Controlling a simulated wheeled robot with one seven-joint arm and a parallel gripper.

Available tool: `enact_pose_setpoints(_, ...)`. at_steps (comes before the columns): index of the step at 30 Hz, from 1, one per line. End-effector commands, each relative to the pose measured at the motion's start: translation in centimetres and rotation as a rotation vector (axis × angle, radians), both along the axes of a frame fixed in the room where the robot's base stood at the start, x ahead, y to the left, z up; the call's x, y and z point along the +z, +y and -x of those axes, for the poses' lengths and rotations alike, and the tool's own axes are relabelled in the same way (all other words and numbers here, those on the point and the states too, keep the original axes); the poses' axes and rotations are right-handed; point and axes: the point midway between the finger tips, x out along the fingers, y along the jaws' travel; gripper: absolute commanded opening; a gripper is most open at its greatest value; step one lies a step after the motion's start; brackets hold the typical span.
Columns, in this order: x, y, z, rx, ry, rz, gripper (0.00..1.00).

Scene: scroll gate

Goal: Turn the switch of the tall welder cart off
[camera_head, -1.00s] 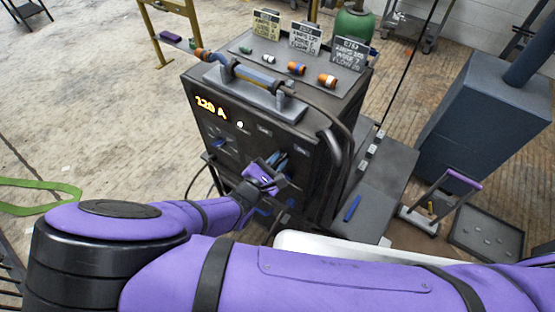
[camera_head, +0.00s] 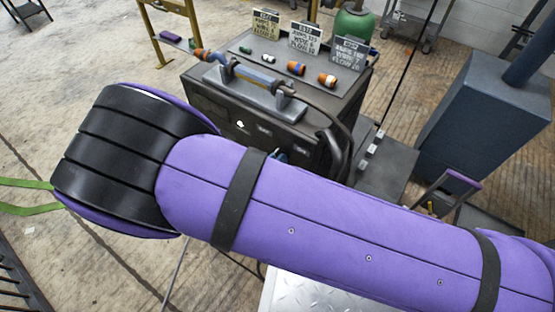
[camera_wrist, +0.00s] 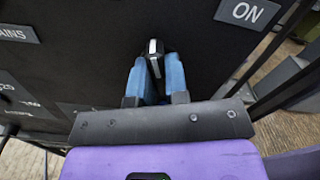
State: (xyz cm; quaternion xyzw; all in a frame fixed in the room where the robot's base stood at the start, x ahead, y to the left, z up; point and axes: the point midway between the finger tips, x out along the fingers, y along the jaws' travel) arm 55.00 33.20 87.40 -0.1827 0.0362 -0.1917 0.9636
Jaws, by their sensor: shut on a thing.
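The tall welder cart (camera_head: 300,112) stands in the middle of the head view, its lower front hidden by my arm. In the wrist view its dark front panel (camera_wrist: 90,60) fills most of the picture. The switch handle (camera_wrist: 153,47) is black with a white stripe and points nearly straight up in that picture. An ON label (camera_wrist: 249,12) is to its upper right; no OFF label shows. My gripper (camera_wrist: 155,72) has its blue fingers on both sides of the handle and is shut on it.
A handle bar and torch (camera_head: 250,80) lie on the cart top with several coloured pieces and cards. A MAINS label (camera_wrist: 18,34) is partly in view at the left. A blue-grey cabinet (camera_head: 480,115) and a green cylinder (camera_head: 352,25) stand nearby. Open floor lies left.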

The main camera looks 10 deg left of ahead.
Motion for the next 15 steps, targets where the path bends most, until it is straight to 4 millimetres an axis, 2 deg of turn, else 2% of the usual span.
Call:
enact_pose_setpoints(6,-0.08,0.02,0.11,0.001,0.066,0.149,0.00)
enact_pose_setpoints(15,-0.05,0.07,0.14,0.002,0.116,0.275,0.00)
